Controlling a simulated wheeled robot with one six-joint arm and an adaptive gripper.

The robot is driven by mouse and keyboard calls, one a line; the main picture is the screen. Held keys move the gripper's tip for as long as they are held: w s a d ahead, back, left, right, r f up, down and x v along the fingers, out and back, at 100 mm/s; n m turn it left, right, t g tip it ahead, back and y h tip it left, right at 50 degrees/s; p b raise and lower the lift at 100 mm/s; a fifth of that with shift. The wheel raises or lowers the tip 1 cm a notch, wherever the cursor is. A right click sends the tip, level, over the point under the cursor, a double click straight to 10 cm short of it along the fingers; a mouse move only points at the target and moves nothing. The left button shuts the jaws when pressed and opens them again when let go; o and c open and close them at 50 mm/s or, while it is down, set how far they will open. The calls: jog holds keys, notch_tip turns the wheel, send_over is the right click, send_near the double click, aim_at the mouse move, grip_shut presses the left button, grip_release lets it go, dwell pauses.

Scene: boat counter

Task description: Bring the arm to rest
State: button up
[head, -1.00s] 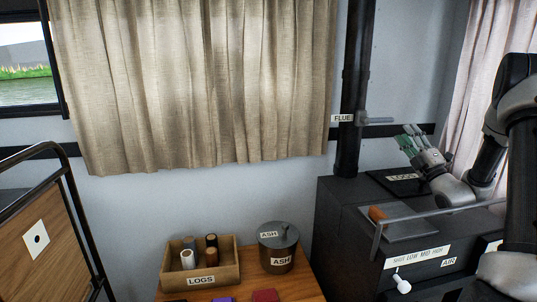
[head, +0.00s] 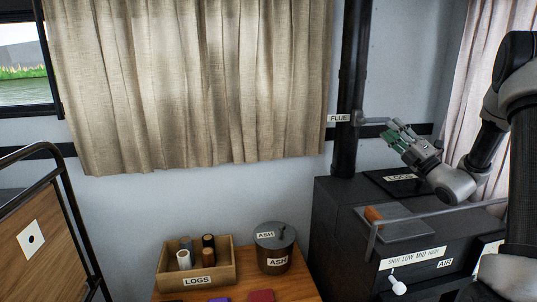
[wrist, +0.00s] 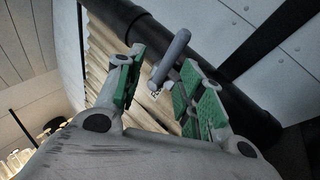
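My gripper (head: 392,136) is above the black stove (head: 335,235), at the end of my arm, pointing up and left at the flue handle (head: 374,121). In the wrist view, its green-padded fingers (wrist: 163,82) are apart with nothing gripped. The grey flue handle also shows in the wrist view (wrist: 170,60), in line with the gap between the fingers. It sticks out sideways from the black flue pipe (head: 349,90), beside the FLUE label (head: 339,118). The fingertips are close to its free end; I cannot tell whether they touch.
A rail (head: 430,212) runs along the stove front, above a white knob (head: 398,285). A log box (head: 225,277) and a lidded ash bin (head: 275,252) stand on the wooden table. A curtain (head: 200,80) hangs behind.

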jog(key=s+a+n+g+y, duration=0.3)
jog(key=s+a+n+g, duration=1.2)
jog(key=s+a+n, duration=0.5)
jog(key=s+d+f+n+g+h, duration=0.25)
jog(key=s+n+h, duration=0.25)
jog(key=s+n, duration=0.3)
jog(key=s+d+f+n+g+h, duration=0.2)
jog(key=s+d+n+h, duration=0.15)
jog(key=s+n, duration=0.45)
jog(key=s+d+r+n+t+h, duration=0.1)
jog(key=s+d+n+t+h, duration=0.2)
jog(key=d+n+h, duration=0.3)
jog(key=d+n, duration=0.2)
jog(key=d, duration=0.1)
jog(key=shift+s+d+r+h, duration=0.35)
jog(key=shift+s+d+r, duration=0.05)
jog(key=shift+t, duration=0.25)
